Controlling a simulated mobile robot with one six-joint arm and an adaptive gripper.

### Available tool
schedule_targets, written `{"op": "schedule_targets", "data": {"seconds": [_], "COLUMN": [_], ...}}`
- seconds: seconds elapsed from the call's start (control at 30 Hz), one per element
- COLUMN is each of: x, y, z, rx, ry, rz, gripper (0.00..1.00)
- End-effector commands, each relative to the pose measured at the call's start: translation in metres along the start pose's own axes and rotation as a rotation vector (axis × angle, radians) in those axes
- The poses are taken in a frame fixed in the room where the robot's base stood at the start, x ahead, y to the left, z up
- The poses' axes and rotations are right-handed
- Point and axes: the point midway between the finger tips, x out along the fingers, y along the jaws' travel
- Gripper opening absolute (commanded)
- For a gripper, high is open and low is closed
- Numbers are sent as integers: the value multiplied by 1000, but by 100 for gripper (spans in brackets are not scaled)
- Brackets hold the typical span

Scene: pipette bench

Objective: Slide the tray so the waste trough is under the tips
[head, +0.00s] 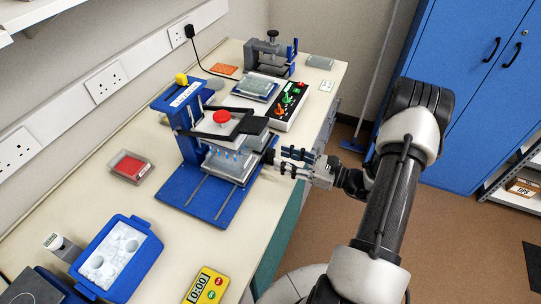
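A blue pipetting stand (184,116) stands on the bench, with a red knob (222,117) on top of its head. Small blue tips (226,151) hang in a row below the head. A pale tray (228,169) sits under and beside the tips, above two rails on the blue base (202,199). The tray's compartments are partly hidden by the head, so I cannot tell which one is the waste trough. My gripper (277,161) is level with the tray's right end, by a small dark part there. Its two fingers look apart, but whether they grip that part is unclear.
A control box (291,107) with coloured buttons and a blue-edged plate (255,87) lie behind the stand. A red-filled box (130,166) is at left. A blue ice tub (141,262) and yellow timer (207,288) are in front. The base's front rails are clear.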

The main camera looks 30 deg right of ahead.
Motion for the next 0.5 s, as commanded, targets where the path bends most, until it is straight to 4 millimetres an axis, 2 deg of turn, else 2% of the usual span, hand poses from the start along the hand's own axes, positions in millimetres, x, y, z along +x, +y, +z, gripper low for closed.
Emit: {"op": "schedule_targets", "data": {"seconds": [0.03, 0.2, 0.33, 0.5], "x": [12, 38, 49, 54], "y": [1, 1, 0, 0], "z": [-1, -1, 0, 0], "rx": [-1, 0, 0, 0], "ry": [1, 1, 1, 0], "rz": [5, 3, 2, 0], "gripper": [38, 38, 38, 38]}}
